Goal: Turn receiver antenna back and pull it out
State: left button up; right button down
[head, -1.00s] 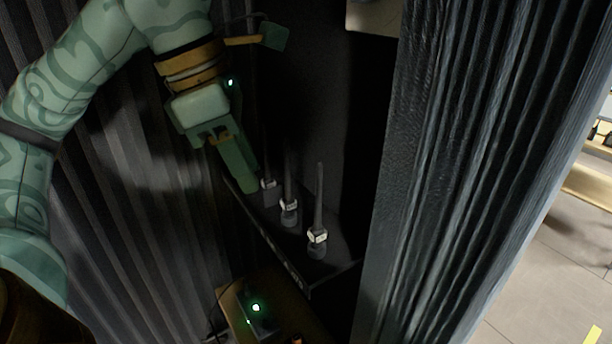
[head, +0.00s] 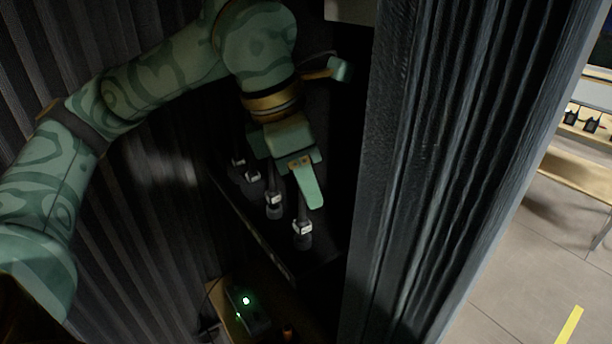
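Several dark antennas with pale labelled collars stand in a row on a dark shelf (head: 258,240). The nearest antenna (head: 303,230) shows its collar and base, and its upper part is hidden behind my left gripper (head: 312,202). The second antenna (head: 274,200) stands just left of the gripper. Two more collars show farther back, one at the antenna (head: 252,176) and one at the antenna (head: 238,161). My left gripper points down at the nearest antenna. Its fingers overlap in this view, so I cannot tell whether it is open or touching. My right gripper is not in view.
A ribbed dark curtain (head: 445,170) hangs close on the right of the shelf. Another dark curtain (head: 130,220) is on the left. Below, a small box with a green light (head: 247,303) sits on a wooden surface. Open floor (head: 520,270) lies beyond the right curtain.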

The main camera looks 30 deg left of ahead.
pick_arm(q)
grip_shut()
jog(key=shift+s+r+m+g+h+p, duration=0.1)
jog(key=shift+m+g+h+p, duration=0.2)
jog(key=shift+m+p, duration=0.75)
jog(key=shift+m, duration=0.55)
jog(key=shift+m+p, duration=0.4)
jog(key=shift+m, duration=0.1)
jog(key=shift+m+g+p, duration=0.5)
jog(key=shift+m+p, duration=0.25)
jog(key=shift+m, duration=0.35)
